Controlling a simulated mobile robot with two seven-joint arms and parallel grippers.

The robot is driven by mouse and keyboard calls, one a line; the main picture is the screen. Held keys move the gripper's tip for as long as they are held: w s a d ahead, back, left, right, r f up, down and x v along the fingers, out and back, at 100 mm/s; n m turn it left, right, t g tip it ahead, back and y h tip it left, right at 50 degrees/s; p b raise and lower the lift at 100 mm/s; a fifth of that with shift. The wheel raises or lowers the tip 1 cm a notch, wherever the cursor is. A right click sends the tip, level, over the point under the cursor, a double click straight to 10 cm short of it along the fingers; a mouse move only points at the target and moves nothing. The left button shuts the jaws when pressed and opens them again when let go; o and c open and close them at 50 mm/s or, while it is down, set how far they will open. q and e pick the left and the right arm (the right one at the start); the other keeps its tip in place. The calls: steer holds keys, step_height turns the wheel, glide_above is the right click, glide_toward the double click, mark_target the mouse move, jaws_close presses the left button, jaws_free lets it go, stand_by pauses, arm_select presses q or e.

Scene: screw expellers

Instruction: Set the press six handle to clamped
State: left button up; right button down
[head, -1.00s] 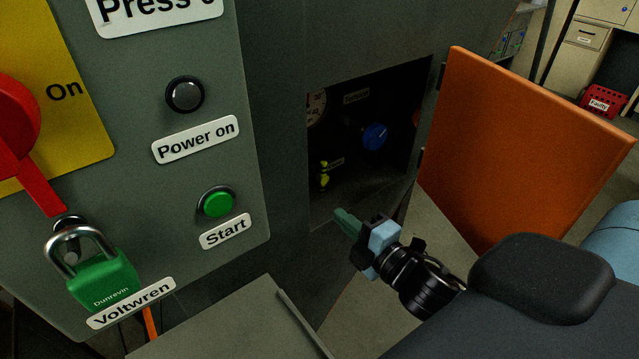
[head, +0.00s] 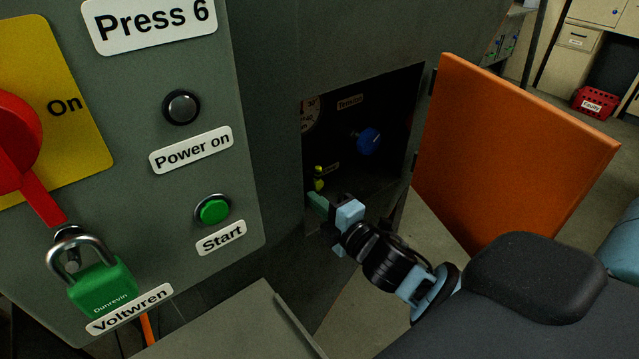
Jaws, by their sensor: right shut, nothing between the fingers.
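The grey cabinet labelled Press 6 (head: 150,25) has an open recess on its right-hand face. Inside it are a small yellow-green fitting (head: 319,178), with an unreadable label beside it, and a blue knob (head: 368,141). I cannot tell for certain which of them is the handle, or its setting. My right gripper (head: 316,203) is shut and empty at the recess's lower opening, its green fingertips just below the yellow-green fitting in the picture. The fitting's lower part is hidden behind them; contact cannot be told. My left gripper is out of view.
The recess's orange door (head: 510,150) stands open to the right of my right arm. A gauge (head: 309,113) is partly visible in the recess. A red switch lever (head: 40,195), a green padlock (head: 102,285) and a green Start button (head: 213,210) are on the left panel.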

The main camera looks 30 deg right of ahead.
mark_target(318, 185)
steer(key=w, duration=0.3)
steer(key=shift+a+r, duration=0.1)
steer(key=shift+a, duration=0.05)
steer(key=d, duration=0.1)
steer(key=w+d, duration=0.1)
steer(key=shift+w+d, duration=0.2)
steer(key=shift+d, duration=0.15)
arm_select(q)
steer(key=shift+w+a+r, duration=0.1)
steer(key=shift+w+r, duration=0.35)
arm_select(e)
steer(key=shift+w+d+f, duration=0.15)
steer(key=shift+d+f, duration=0.05)
steer(key=shift+d, duration=0.3)
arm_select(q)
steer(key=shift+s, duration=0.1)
arm_select(e)
steer(key=shift+w, duration=0.15)
